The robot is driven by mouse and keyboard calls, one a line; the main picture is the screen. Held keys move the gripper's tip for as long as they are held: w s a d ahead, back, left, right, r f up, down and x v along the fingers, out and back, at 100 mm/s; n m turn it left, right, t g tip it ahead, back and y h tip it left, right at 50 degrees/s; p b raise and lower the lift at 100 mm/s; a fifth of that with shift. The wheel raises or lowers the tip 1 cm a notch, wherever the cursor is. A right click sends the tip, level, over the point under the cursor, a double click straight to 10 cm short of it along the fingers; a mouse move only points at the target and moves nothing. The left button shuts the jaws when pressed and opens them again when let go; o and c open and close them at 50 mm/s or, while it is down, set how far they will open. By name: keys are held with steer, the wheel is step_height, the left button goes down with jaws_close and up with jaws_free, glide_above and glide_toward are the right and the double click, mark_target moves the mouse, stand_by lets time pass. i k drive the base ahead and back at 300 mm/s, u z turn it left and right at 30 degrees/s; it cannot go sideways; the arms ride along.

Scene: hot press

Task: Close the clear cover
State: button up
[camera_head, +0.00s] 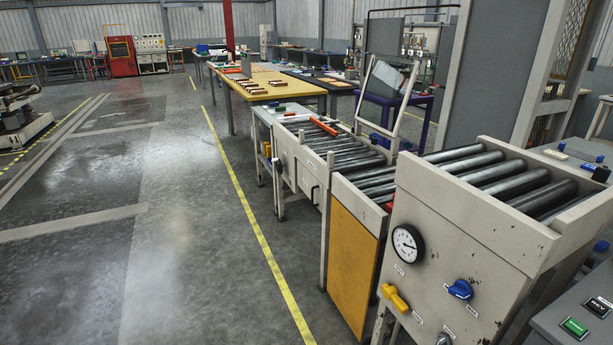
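A pale frame (405,110) stands raised and tilted over the middle of the roller line, with a glassy panel (388,78) across its upper part. It looks like the clear cover in an open position, though I cannot tell for certain. Its lower end is near the far side of the rollers (350,160). My gripper is not in view.
A grey roller unit (450,230) fills the right foreground, with a gauge (408,243), a yellow handle (395,297) and a blue knob (460,289). A green button (574,327) sits bottom right. A yellow table (268,88) stands beyond. The floor left of the yellow line (250,222) is clear.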

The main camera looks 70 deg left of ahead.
mark_target(386, 59)
steer(key=k, duration=0.1)
steer(key=z, duration=1)
steer(key=i, duration=0.95)
steer(key=u, duration=3.35)
steer(key=i, duration=0.5)
steer(key=u, duration=0.35)
steer(key=k, duration=0.4)
steer(key=u, duration=1)
steer(key=i, duration=2.35)
steer(key=z, duration=0.05)
